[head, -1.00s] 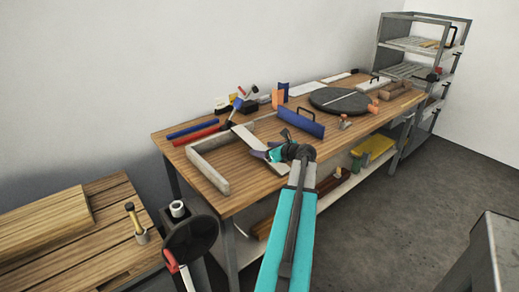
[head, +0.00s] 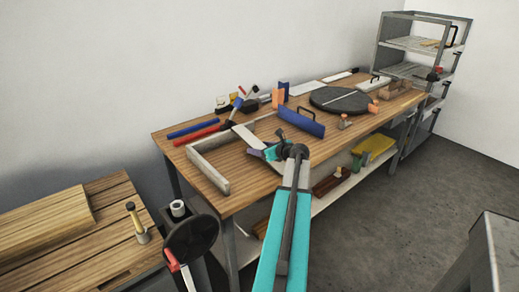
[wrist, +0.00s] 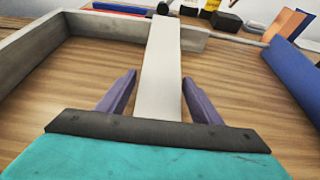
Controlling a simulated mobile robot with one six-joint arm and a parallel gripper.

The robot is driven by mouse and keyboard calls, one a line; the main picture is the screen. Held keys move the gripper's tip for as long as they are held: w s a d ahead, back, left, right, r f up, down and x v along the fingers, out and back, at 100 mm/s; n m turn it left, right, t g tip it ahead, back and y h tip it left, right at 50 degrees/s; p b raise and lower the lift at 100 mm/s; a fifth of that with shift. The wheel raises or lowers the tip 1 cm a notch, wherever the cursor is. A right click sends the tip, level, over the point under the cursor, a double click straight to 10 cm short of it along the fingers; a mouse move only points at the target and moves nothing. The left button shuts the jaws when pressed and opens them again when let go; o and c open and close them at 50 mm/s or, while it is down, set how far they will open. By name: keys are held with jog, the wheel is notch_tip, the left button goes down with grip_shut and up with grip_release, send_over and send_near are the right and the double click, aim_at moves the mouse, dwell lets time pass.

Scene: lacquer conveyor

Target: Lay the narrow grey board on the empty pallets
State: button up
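The narrow grey board (head: 247,136), pale and flat-looking, is on the workbench near the grey L-shaped frame. In the wrist view the board (wrist: 162,65) runs away from me between my fingers, and its far end overlaps the frame's far bar. I cannot tell whether it rests on that bar. My gripper (wrist: 159,78) has its two purple fingers apart, one on each side of the board, with gaps visible. In the head view my gripper (head: 266,152) is low over the bench at the board's near end, which is partly hidden. I cannot tell which surfaces are the empty pallets.
The grey frame (head: 210,172) borders the board on the left. A blue angled piece (head: 300,122) stands to the right, with a dark round turntable (head: 340,100) beyond. A rack (head: 410,45) with slatted levels stands at back right. A slatted wooden table (head: 110,190) is at lower left.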

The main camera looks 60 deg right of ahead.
jog(key=c, duration=1.1)
jog(key=shift+o, duration=0.2)
jog(key=shift+r, duration=0.1)
jog(key=shift+r, duration=1.15)
jog(key=s+a, duration=0.2)
jog(key=a, duration=0.2)
jog(key=s+a+r+b, duration=0.1)
jog(key=a, duration=0.3)
jog(key=s+a+r, duration=0.1)
jog(key=s+a, duration=0.1)
jog(key=a, duration=0.1)
jog(key=shift+s+a+r, duration=0.15)
jog(key=shift+s+a, duration=0.15)
jog(key=shift+a, duration=0.1)
jog(key=shift+s+a+b, duration=0.1)
jog(key=shift+a+b, duration=0.05)
jog(key=shift+b, duration=1)
jog(key=shift+b, duration=1.25)
jog(key=b, duration=0.6)
jog(key=shift+a, duration=0.2)
jog(key=b, duration=0.3)
jog(key=a+b, duration=0.1)
jog(key=b, duration=0.3)
jog(key=shift+s+a, duration=0.15)
jog(key=shift+s, duration=0.2)
